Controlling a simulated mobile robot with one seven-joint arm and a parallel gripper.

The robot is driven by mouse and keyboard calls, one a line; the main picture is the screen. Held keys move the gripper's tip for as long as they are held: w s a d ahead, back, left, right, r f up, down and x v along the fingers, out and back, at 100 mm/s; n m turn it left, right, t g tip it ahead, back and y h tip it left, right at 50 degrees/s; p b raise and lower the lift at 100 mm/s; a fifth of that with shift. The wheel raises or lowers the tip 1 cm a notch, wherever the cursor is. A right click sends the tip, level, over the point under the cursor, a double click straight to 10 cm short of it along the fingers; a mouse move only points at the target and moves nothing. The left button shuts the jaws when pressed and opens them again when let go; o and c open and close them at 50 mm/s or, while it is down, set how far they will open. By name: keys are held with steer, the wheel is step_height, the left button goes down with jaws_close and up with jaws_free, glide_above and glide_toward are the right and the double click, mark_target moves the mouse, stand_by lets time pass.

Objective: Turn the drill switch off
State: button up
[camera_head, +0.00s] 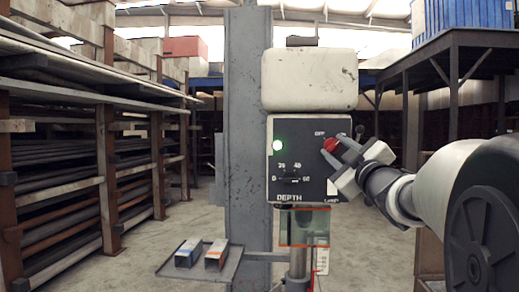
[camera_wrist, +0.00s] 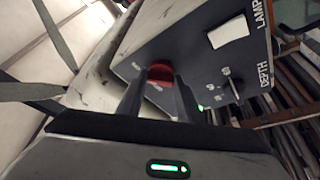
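The drill's dark control panel (camera_head: 298,172) faces me on the grey column. Its red switch knob (camera_head: 329,145) is at the upper right, by lettering that starts "OF"; the rest of the label is partly covered. My gripper (camera_head: 337,152) is at the knob, coming from the right. In the wrist view the red knob (camera_wrist: 160,72) sits between the tips of my two fingers (camera_wrist: 161,82), one on each side. The frames do not show clearly whether the fingers press on it.
Below the lamp is a depth scale with a pointer (camera_head: 290,180). A see-through guard (camera_head: 304,227) hangs under the drill head. A small table (camera_head: 228,268) with two blocks (camera_head: 201,252) stands lower left. Racks of pipes (camera_head: 75,170) line the left; a raised platform (camera_head: 455,40) is at right.

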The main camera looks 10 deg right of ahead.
steer(key=shift+r+n, duration=0.1)
steer(key=shift+n, duration=0.3)
steer(key=n, duration=0.1)
steer(key=n+g+y+p, duration=0.1)
steer(key=n, duration=0.1)
steer(key=n+p, duration=0.1)
steer(key=shift+r+n+g+y, duration=0.25)
steer(key=shift+n+g+y, duration=0.05)
steer(key=shift+y, duration=0.1)
steer(key=n+g+p, duration=0.1)
steer(key=n+p, duration=0.2)
steer(key=n, duration=0.1)
steer(key=shift+r+g+p, duration=0.2)
steer(key=shift+g+p, duration=0.2)
steer(key=n+g+p, duration=0.1)
steer(key=n+p, duration=0.3)
steer(key=n, duration=0.1)
steer(key=shift+r+g+h+p, duration=0.2)
steer(key=shift+g+h+p, duration=0.1)
steer(key=shift+g, duration=0.1)
steer(key=shift+f+n+g+h+p, duration=0.1)
steer(key=shift+n+g+h+p, duration=0.4)
steer(key=shift+n+p, duration=0.8)
steer(key=shift+f, duration=0.1)
steer(key=o, duration=1.1)
